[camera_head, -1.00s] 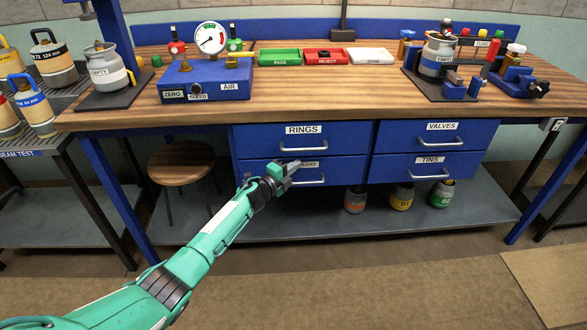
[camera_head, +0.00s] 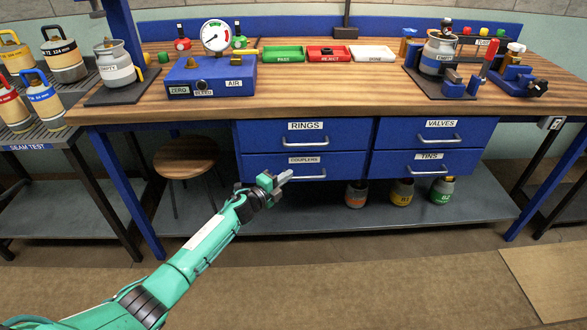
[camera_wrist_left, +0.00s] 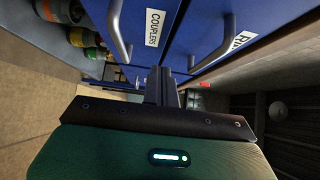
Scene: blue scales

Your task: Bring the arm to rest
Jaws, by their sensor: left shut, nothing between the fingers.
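My left gripper (camera_head: 283,178) is shut and empty in the head view. It is in front of the blue COUPLERS drawer (camera_head: 265,171), below and to the left of that drawer's handle. In the left wrist view, its closed fingers (camera_wrist_left: 161,84) point at the drawer fronts, with the COUPLERS label (camera_wrist_left: 154,28) above. The drawer looks closed. Whether the fingertips touch the drawer front cannot be told. My green left arm reaches in from the lower left. My right gripper is not in view.
The wooden workbench (camera_head: 330,90) carries a gauge box (camera_head: 210,78) and green, red and white trays. RINGS (camera_head: 280,136), VALVES (camera_head: 460,131) and TINS drawers look closed. A stool (camera_head: 186,157) stands left of the drawers. Canisters sit on the lower shelf. The floor in front is clear.

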